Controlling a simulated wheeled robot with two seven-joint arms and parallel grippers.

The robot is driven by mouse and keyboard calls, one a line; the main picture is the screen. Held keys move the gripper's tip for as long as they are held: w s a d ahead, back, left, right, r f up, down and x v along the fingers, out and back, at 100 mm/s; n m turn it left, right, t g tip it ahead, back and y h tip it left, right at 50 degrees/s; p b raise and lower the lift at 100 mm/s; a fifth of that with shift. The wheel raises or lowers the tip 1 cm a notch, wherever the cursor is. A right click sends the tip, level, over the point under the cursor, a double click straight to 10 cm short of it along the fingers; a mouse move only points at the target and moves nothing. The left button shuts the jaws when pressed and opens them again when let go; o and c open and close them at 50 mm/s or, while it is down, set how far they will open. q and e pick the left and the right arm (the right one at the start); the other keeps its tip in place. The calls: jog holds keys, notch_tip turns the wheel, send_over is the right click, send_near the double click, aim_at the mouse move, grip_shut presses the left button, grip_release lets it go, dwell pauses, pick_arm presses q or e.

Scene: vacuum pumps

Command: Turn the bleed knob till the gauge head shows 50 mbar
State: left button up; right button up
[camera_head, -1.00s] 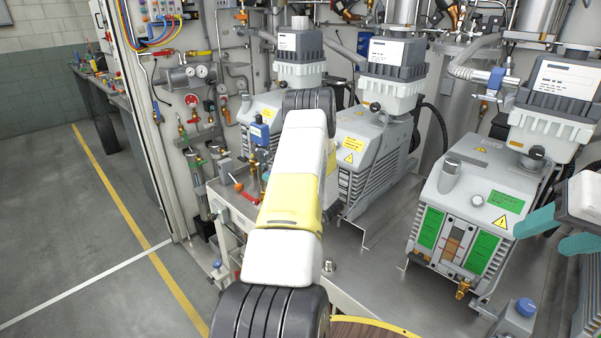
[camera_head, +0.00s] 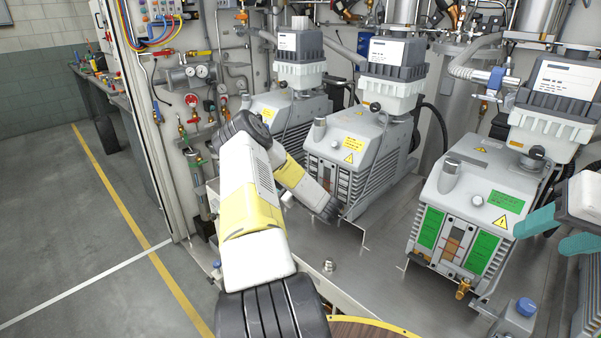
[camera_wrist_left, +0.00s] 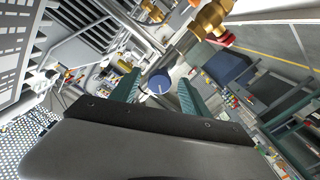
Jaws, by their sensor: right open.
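In the left wrist view a round blue knob (camera_wrist_left: 159,84) with a white line across its face shows between the two teal fingers of my left gripper (camera_wrist_left: 159,78). The fingers are apart, with a gap on each side of the knob, and I see no contact. A dark blue box (camera_wrist_left: 228,68), perhaps the gauge head, lies to its right; no reading shows. In the head view my left arm hides the left gripper and the knob. My right gripper (camera_head: 540,238) is open and empty at the right edge, in front of a pump.
Brass fittings (camera_wrist_left: 210,18) with a red part (camera_wrist_left: 220,40) stand close above the left fingers. Grey pumps (camera_head: 362,146) (camera_head: 482,205) stand on the metal bench. A blue-capped part (camera_head: 526,306) is at bottom right. Open floor (camera_head: 75,220) lies at left.

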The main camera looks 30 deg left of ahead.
pick_arm(q)
jog(key=shift+d, duration=0.1)
jog(key=shift+v, duration=0.9)
jog(key=shift+r, duration=0.1)
